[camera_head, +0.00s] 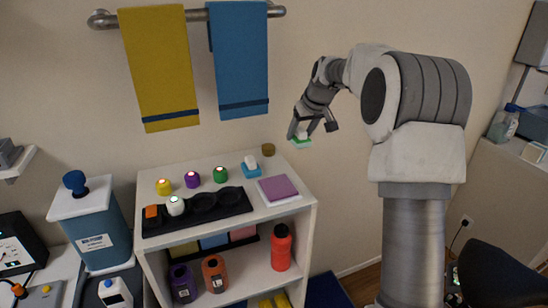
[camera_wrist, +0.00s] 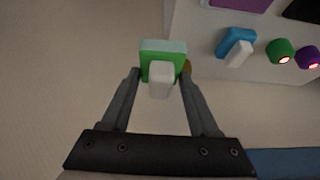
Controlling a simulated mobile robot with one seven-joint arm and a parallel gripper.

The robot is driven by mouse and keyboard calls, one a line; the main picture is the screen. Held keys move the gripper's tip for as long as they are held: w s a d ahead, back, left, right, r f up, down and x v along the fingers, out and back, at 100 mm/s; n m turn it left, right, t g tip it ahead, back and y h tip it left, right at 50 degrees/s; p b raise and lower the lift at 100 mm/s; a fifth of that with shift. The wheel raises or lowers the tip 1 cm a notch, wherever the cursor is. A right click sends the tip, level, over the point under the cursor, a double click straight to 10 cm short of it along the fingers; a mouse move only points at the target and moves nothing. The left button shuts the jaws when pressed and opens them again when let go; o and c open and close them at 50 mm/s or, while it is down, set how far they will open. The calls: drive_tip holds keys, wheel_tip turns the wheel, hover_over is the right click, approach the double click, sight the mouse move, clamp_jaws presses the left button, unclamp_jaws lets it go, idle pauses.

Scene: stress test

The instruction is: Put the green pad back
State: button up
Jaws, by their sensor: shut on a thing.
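My gripper (camera_head: 306,127) is shut on the white handle of the green pad (camera_head: 301,143) and holds it in the air, right of and above the white shelf unit. In the wrist view the green pad (camera_wrist: 163,49) sits at the fingertips of my gripper (camera_wrist: 159,72), its white grip (camera_wrist: 160,80) between the fingers. A similar blue pad with a white grip (camera_head: 251,170) lies on the shelf top at the back right; it also shows in the wrist view (camera_wrist: 233,43).
The shelf unit's top (camera_head: 305,201) carries a black tray (camera_head: 240,208), a purple square (camera_head: 278,188), and yellow, purple and green knobs (camera_head: 220,174). A small brown cylinder (camera_head: 268,149) stands at its back right corner. Towels (camera_head: 240,60) hang above.

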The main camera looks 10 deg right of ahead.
drive_tip(key=a+f, duration=0.1)
drive_tip(key=a, duration=0.1)
drive_tip(key=w+a+f, duration=0.1)
drive_tip(key=a+f, duration=0.1)
drive_tip(key=a+f+p, duration=0.1)
drive_tip(key=a, duration=0.2)
drive_tip(key=shift+w+f, duration=0.15)
drive_tip(key=shift+w, duration=0.25)
drive_tip(key=shift+a+f, duration=0.1)
drive_tip(key=shift+f, duration=1.95)
drive_tip(key=shift+f, duration=0.1)
drive_tip(key=shift+f, duration=0.15)
drive_tip(key=o, duration=1.4)
drive_tip(key=shift+o, duration=0.2)
